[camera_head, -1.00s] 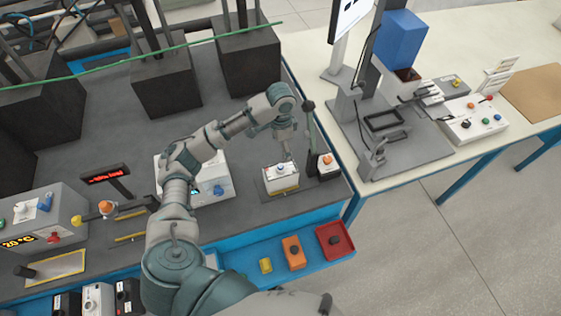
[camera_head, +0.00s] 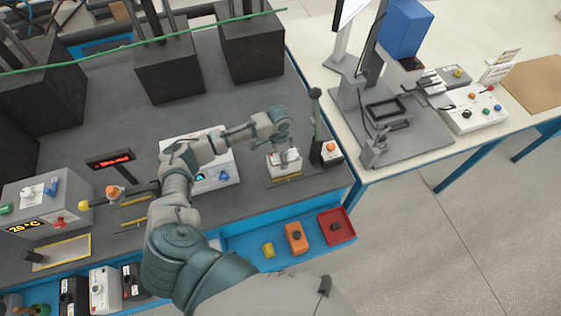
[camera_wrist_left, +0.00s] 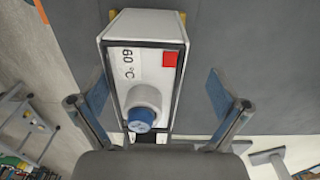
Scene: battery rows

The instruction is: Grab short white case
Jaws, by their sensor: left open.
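A short white case (camera_head: 285,169) stands on a small dark plate with a yellow edge, near the right end of the grey workbench. In the left wrist view the white case (camera_wrist_left: 145,52) shows a 60 °C label, a red square and a blue knob on a white collar. My left gripper (camera_wrist_left: 158,88) is open, with one blue-padded finger on each side of the case and visible gaps between. In the head view my left gripper (camera_head: 283,150) is just over the case and partly hides it. My right gripper is not in view.
A dark post (camera_head: 316,125) and a small box with an orange button (camera_head: 330,151) stand close right of the case. A larger white device (camera_head: 215,175) is to its left. A blue tray with a red bin (camera_head: 345,222) runs along the front.

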